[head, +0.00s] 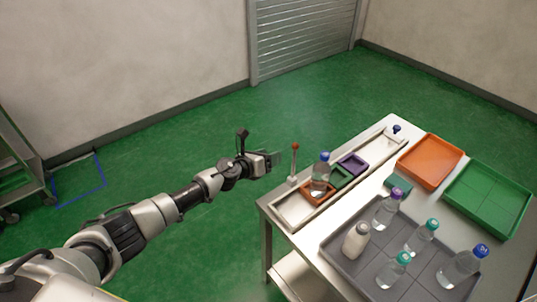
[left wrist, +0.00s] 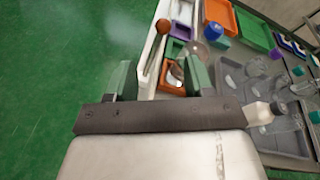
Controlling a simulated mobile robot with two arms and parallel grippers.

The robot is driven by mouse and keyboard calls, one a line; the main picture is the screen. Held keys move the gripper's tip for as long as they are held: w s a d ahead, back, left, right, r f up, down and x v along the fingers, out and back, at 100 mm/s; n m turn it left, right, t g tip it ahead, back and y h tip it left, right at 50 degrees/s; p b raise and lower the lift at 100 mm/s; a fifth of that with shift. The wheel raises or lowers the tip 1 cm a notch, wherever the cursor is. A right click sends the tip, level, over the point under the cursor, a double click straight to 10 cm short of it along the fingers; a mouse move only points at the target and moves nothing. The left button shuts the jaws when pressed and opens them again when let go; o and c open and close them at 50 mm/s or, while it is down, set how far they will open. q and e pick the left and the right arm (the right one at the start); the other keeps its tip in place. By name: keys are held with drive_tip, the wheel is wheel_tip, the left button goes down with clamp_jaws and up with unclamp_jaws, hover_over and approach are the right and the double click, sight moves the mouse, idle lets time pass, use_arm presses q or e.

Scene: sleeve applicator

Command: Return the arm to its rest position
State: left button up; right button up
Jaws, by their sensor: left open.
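My left arm reaches in from the left in the head view. My left gripper (head: 276,158) is open and empty, off the table's left edge and above the green floor. In the left wrist view, its two green fingers stand apart (left wrist: 161,78), with the table beyond them. A long pale tray (head: 292,214) on the table holds a red-knobbed lever (head: 294,160). My right gripper does not show.
A grey tray (head: 345,262) holds several bottles with coloured caps. An orange tray (head: 430,160) and a green tray (head: 487,199) lie at the table's right. A cart (head: 20,165) stands at the far left. The floor between cart and table is clear around the arm.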

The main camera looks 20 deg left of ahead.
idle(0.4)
use_arm(q)
drive_tip(key=s+a+f+n+g+y+b, duration=0.1)
drive_tip(key=s+a+f+n+y+b, duration=0.1)
drive_tip(key=s+f+n, duration=0.7)
drive_tip(key=s+a+f+n+g+y+b, duration=0.15)
drive_tip(key=s+f+n, duration=0.25)
drive_tip(key=f, duration=0.9)
drive_tip(key=s+a+f+n+g+y+b, duration=0.1)
drive_tip(key=s+f+n+y+b, duration=0.1)
drive_tip(key=s+f+n, duration=0.7)
drive_tip(key=s+f+n+g+b, duration=0.1)
drive_tip(key=s+f+n+g, duration=0.2)
drive_tip(key=s, duration=0.9)
drive_tip(key=s+d+f+n+g+y+b, duration=0.1)
drive_tip(key=s+f+n, duration=0.4)
drive_tip(key=s+f, duration=0.5)
drive_tip(key=s+f+n+g+b, duration=0.1)
drive_tip(key=s+f+n+g, duration=0.3)
drive_tip(key=s, duration=1.1)
wheel_tip(320, 180, down, 3)
drive_tip(key=shift+d+f+n+g, duration=0.1)
drive_tip(key=shift+d+n+g, duration=0.05)
drive_tip(key=shift+n+g, duration=0.2)
